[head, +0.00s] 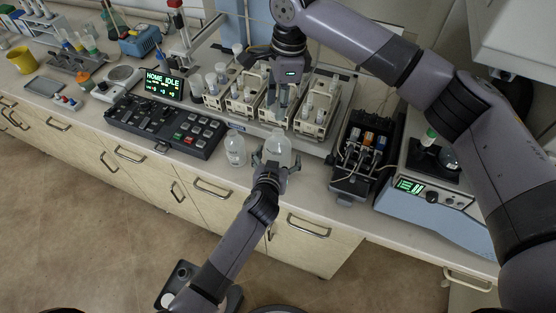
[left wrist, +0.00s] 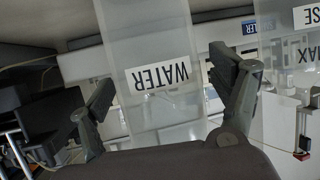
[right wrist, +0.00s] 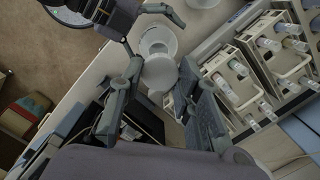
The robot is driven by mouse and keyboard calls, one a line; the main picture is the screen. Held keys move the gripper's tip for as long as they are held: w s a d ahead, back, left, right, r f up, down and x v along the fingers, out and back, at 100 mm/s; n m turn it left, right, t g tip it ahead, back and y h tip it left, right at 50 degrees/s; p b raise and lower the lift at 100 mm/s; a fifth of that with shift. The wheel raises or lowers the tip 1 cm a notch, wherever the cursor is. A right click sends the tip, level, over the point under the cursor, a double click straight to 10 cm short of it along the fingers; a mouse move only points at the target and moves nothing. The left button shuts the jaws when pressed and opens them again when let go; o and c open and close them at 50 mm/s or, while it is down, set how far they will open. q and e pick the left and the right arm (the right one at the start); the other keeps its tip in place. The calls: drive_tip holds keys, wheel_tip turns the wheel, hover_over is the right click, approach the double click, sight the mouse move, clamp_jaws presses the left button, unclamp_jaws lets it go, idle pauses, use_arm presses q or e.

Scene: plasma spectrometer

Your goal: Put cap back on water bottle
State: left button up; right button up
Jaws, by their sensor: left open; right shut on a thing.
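The clear water bottle (head: 278,148) stands upright near the counter's front edge. Its WATER label (left wrist: 158,76) shows upside down in the left wrist view. My left gripper (head: 272,165) is open, with its fingers on either side of the bottle. My right gripper (head: 276,100) comes down from above, over and behind the bottle. In the right wrist view a pale round piece, seemingly the cap (right wrist: 160,73), sits between its fingers, and the bottle (right wrist: 156,40) shows beyond it. The cap is too small to make out in the head view.
A second clear bottle (head: 235,148) stands just left of the water bottle. Racks of vials (head: 318,110) stand behind. A black keypad panel (head: 165,125) is at left. A dark pump unit (head: 362,150) and a blue-grey instrument (head: 425,185) are at right.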

use_arm(q)
drive_tip(key=shift+c, duration=0.4)
drive_tip(key=c, duration=1.7)
drive_tip(key=shift+c, duration=0.2)
use_arm(e)
drive_tip(key=shift+f, duration=2.5)
